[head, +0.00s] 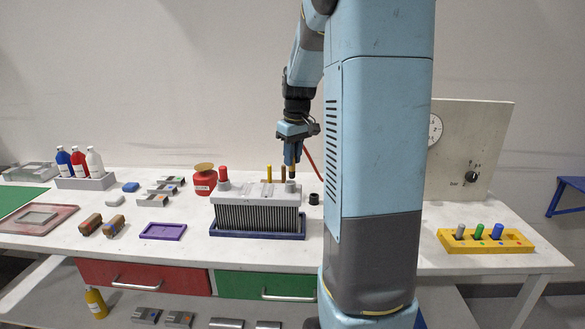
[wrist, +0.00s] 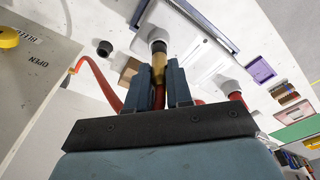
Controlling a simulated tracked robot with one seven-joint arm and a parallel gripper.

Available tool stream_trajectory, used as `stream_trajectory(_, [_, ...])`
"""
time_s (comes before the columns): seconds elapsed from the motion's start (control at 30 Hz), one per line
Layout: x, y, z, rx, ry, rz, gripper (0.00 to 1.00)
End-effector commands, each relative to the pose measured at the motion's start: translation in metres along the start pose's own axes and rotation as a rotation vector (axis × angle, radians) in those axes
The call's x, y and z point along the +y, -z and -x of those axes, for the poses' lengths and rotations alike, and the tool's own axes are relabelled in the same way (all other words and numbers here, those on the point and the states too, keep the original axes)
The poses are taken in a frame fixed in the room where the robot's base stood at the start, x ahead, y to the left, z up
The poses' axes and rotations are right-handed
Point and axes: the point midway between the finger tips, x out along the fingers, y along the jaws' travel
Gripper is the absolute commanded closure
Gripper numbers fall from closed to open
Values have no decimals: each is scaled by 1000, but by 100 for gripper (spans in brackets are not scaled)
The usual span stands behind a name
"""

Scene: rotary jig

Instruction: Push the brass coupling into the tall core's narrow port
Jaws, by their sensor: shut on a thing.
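The tall core (head: 258,215) is a grey finned block standing in a blue tray on the bench. A grey port (head: 291,187) rises at its right end, and a red piece (head: 223,173) tops the port at its left end. My gripper (head: 292,140) is above the right port, shut on the brass coupling (wrist: 160,68), which points down. In the wrist view the coupling's dark end meets the mouth of the grey port (wrist: 148,32). I cannot tell how deep it sits. A red hose (wrist: 100,82) trails behind the gripper.
A black ring (head: 314,198) stands right of the core. A brown post (head: 283,173) and a yellow post (head: 269,173) rise behind it. A gauge panel (head: 468,145) stands at the right. Bare bench lies before the tray.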

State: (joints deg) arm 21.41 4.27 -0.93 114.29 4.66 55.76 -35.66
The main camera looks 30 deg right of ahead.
Motion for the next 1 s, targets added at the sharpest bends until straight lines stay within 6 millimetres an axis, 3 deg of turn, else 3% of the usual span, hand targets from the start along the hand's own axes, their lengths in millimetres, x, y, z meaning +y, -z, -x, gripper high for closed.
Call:
stream_trajectory(0.17, [1,5,-8,-1,1,2,100])
stream_trajectory(0.43, [2,5,-41,-2,1,1,100])
stream_trajectory(0.83, [2,4,-46,0,0,2,100])
stream_trajectory(0.87, [2,4,-45,0,0,2,77])
stream_trajectory(1.0, [2,4,-45,0,0,2,64])
